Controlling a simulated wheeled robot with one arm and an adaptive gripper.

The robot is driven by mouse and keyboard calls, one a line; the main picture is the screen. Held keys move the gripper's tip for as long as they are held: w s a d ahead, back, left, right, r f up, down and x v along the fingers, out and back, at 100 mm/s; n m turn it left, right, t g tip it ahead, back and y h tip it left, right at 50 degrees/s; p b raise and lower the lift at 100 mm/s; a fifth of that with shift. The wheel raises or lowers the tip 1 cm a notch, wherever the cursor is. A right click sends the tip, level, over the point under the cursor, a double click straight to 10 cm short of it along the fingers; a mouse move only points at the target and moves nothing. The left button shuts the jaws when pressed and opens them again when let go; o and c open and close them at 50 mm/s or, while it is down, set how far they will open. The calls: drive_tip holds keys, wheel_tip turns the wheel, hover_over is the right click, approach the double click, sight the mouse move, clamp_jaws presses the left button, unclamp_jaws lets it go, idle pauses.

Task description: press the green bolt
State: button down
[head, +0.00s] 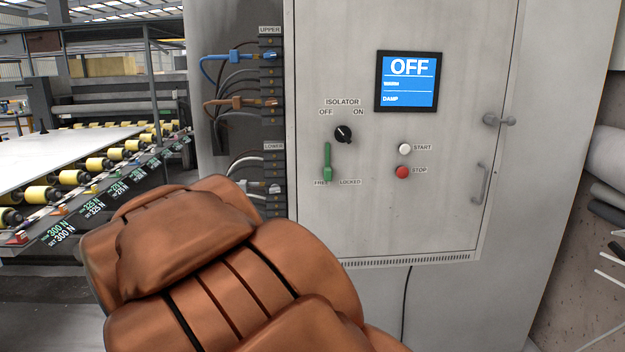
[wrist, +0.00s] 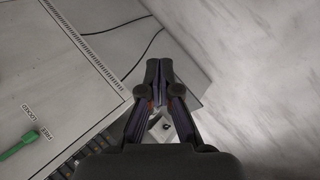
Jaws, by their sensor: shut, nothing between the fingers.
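The green bolt (head: 327,161) is an upright green bar on the grey cabinet door, above the labels FREE and LOCKED, at the FREE side. In the wrist view the green bolt (wrist: 20,144) shows at the lower left edge. My gripper (wrist: 158,64) is shut and empty, its fingertips together, apart from the bolt and to its right in that view. In the head view my gripper is hidden behind the brown padded arm cover.
A black isolator knob (head: 343,134) sits just above the bolt. A white START button (head: 404,149), red STOP button (head: 402,172) and OFF screen (head: 407,81) are to the right. A terminal strip with cables (head: 271,110) runs along the left. A door handle (head: 481,183) sticks out.

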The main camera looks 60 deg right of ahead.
drive_tip(key=w+d+r+h, duration=0.5)
drive_tip(key=w+d+r, duration=0.2)
drive_tip(key=w+d, duration=0.3)
drive_tip(key=w+d+r+n+h, duration=0.1)
drive_tip(key=w+d+r+h, duration=0.5)
drive_tip(key=w+d, duration=0.4)
drive_tip(key=d+r, duration=0.1)
drive_tip(key=d, duration=0.2)
drive_tip(key=shift+w+d+r+b, duration=0.15)
drive_tip(key=shift+w+r+b, duration=0.1)
drive_tip(key=shift+r+b, duration=0.15)
drive_tip(key=p, duration=0.3)
approach(324, 174)
drive_tip(key=w+d, duration=0.1)
drive_tip(key=d, duration=0.1)
drive_tip(key=w+d, duration=0.2)
drive_tip(key=shift+f, duration=0.2)
drive_tip(key=shift+s+d+r+p, duration=0.1)
drive_tip(key=shift+s+d+p, duration=0.55)
drive_tip(key=shift+s+d, duration=0.7)
drive_tip(key=shift+s, duration=0.2)
drive_tip(key=shift+s+f, duration=0.1)
drive_tip(key=shift+f, duration=0.1)
